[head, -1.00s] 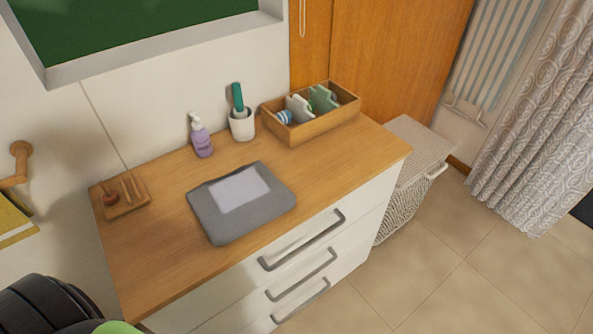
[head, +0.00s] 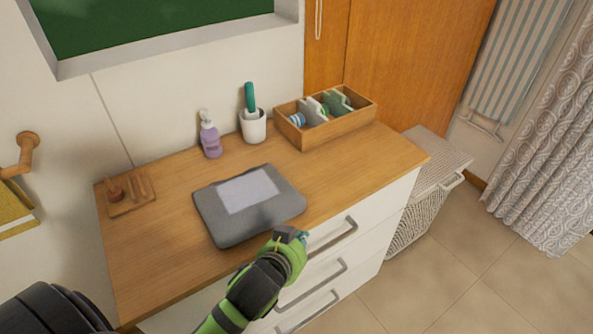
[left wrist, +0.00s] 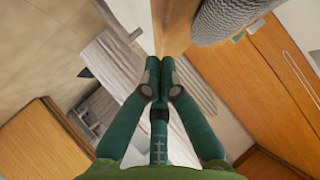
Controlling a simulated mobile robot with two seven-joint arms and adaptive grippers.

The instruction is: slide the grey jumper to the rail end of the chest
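The grey jumper (head: 228,224) lies folded flat on the wooden top of the chest (head: 150,250), near the front middle, with a pale patch on its upper face. In the left wrist view a grey knitted edge of the jumper (left wrist: 225,18) shows at the top. My left gripper (head: 296,236) is at the chest's front edge, just off the jumper's front right corner. Its fingertips meet in the left wrist view (left wrist: 161,80), with nothing seen between them. I cannot tell whether it touches the jumper. My right gripper is not in view.
A wooden rail (head: 22,160) with a yellow towel is on the wall at left. A small wooden tray (head: 128,205) stands at the left end. A purple bottle (head: 210,140), white cup (head: 253,130) and divided box (head: 290,135) line the back. A wicker hamper (head: 440,165) is at right.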

